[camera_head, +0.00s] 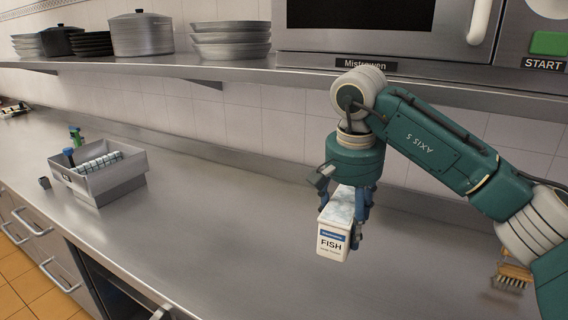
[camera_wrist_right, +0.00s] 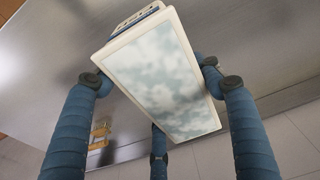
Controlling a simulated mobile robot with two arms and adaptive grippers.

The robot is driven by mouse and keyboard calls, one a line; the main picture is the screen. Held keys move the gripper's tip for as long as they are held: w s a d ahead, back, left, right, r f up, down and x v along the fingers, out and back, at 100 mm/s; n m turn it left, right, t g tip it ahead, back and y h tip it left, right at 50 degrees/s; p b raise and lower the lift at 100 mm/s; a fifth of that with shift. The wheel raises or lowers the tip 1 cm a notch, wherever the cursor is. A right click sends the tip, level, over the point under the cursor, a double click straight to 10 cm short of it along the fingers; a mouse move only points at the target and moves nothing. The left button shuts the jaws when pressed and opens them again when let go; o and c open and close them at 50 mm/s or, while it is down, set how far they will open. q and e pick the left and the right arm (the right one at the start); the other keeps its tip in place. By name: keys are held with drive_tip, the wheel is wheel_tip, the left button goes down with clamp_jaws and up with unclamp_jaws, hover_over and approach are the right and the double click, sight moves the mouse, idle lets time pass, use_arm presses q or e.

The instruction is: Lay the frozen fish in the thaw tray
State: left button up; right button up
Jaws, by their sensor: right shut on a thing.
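The frozen fish is a white box marked FISH (camera_head: 333,242) with a frosty pale top. My right gripper (camera_head: 345,218) is shut on it and holds it upright over the steel counter; whether its base touches the counter I cannot tell. In the right wrist view the blue fingers of the right gripper (camera_wrist_right: 160,95) stand around the fish box (camera_wrist_right: 160,75), with its cloudy blue-white top facing the camera. I see no tray that is clearly the thaw tray. My left gripper is not in view.
A brush (camera_head: 514,272) lies at right. A shelf (camera_head: 230,72) with pots, plates and a microwave (camera_head: 385,50) runs above. The middle counter is clear.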

drive_tip(key=s+f+n+y, duration=0.1)
drive_tip(key=s+f+n, duration=0.5)
drive_tip(key=s+f, duration=0.4)
drive_tip(key=s, duration=0.6)
drive_tip(key=shift+s+d, duration=0.25)
drive_tip(key=shift+d, duration=0.1)
